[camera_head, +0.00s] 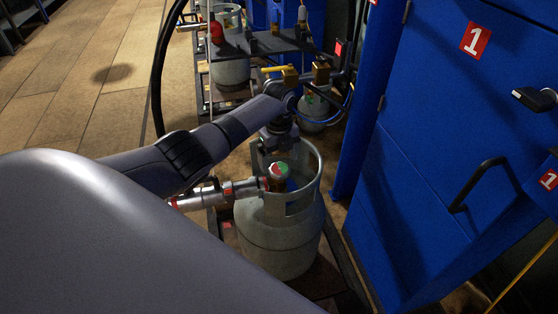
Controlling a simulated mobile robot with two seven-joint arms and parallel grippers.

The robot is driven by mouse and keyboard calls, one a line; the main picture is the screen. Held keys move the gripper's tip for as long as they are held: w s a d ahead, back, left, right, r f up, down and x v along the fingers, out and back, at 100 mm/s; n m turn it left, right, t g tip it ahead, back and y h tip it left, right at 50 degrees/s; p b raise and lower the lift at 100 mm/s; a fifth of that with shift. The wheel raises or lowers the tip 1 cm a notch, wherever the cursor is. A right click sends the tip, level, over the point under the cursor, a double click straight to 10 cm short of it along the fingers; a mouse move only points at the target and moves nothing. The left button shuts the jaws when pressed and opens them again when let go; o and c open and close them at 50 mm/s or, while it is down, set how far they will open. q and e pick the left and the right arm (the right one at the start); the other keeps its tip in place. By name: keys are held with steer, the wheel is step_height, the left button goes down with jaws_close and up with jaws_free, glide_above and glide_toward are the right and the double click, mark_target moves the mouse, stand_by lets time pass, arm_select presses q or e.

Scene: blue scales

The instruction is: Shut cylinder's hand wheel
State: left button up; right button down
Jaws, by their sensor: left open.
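A metal hose fitting (233,189) joins the valve from the left. The gripper is open and appears apart from the wheel. Its fingertips are partly hard to make out. My right gripper is not in view.
A blue cabinet (420,200) with a black handle (474,184) stands close on the right. Behind the cylinder are brass valves (290,76), hoses and a dark shelf (262,42), with another cylinder (231,73) farther back. Tiled floor (75,95) is open at left.

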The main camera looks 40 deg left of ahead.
mark_target(279, 168)
arm_select(q)
step_height(279, 168, up, 5)
steer(key=shift+f+p, duration=0.2)
steer(key=shift+p, duration=0.3)
steer(key=shift+s, duration=0.1)
